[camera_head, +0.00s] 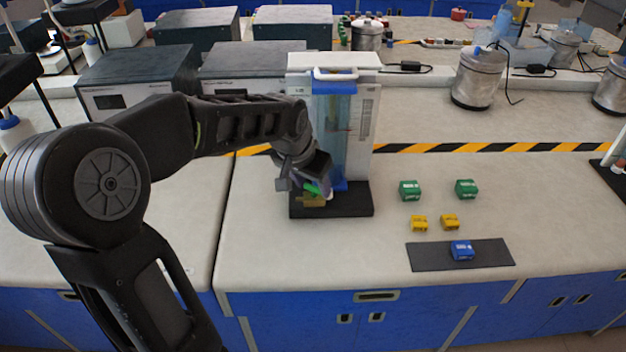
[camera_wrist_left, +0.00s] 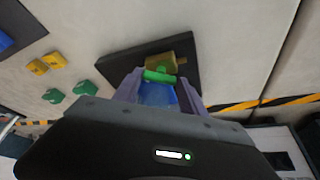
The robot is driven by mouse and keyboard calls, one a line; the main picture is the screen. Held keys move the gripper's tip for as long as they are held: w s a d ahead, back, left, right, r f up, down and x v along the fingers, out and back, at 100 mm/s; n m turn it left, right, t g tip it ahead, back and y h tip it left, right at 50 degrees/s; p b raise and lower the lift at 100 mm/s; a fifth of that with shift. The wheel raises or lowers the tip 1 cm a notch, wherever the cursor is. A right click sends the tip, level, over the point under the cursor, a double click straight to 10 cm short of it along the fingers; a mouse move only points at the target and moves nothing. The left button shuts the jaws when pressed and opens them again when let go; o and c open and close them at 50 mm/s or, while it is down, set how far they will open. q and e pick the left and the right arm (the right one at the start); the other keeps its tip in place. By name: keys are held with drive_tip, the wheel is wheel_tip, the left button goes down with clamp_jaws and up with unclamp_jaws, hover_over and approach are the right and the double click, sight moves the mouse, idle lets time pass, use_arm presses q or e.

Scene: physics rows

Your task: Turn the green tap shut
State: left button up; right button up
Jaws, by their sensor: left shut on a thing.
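The green tap handle (camera_wrist_left: 160,77) lies between the fingers of my left gripper (camera_wrist_left: 158,90) in the left wrist view, and the gripper is shut on it. The handle sits against a brass tap body (camera_wrist_left: 165,63) over a black base plate (camera_wrist_left: 198,65). In the head view the green handle (camera_head: 312,188) shows as a small strip at the tip of my left gripper (camera_head: 315,190), above the brass body (camera_head: 313,201). A white and blue apparatus (camera_head: 362,120) stands upright behind it on the black base (camera_head: 345,207). My right gripper is not in view.
Right of the base are two green blocks (camera_head: 410,190) (camera_head: 466,189), two yellow blocks (camera_head: 419,223) (camera_head: 450,221) and a blue block (camera_head: 461,250) on a dark mat (camera_head: 495,252). Grey boxes (camera_head: 140,78) stand behind my left arm. The bench (camera_head: 300,258) is clear in front.

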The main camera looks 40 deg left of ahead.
use_arm(q)
drive_tip(key=shift+a+m+h, duration=0.1)
drive_tip(key=shift+m+h, duration=0.3)
drive_tip(key=shift+m, duration=0.5)
drive_tip(key=shift+a+m+h, duration=0.1)
drive_tip(key=shift+m+h, duration=0.2)
drive_tip(key=shift+m, duration=0.7)
drive_tip(key=m+b, duration=0.1)
drive_tip(key=m, duration=0.1)
drive_tip(key=m+h+b, duration=0.1)
drive_tip(key=m, duration=0.1)
drive_tip(key=shift+w+a+f+g+h, duration=0.1)
drive_tip(key=shift+w+a+g+h, duration=0.05)
drive_tip(key=shift+g+h, duration=0.2)
drive_tip(key=shift+w+a+m+g+h+b, duration=0.1)
drive_tip(key=shift+m+g+h+b, duration=0.35)
drive_tip(key=shift+m, duration=1.45)
drive_tip(key=o, duration=1.4)
drive_tip(key=shift+c, duration=0.2)
drive_tip(key=shift+r, duration=0.2)
drive_tip(key=v, duration=0.7)
drive_tip(key=shift+r, duration=0.3)
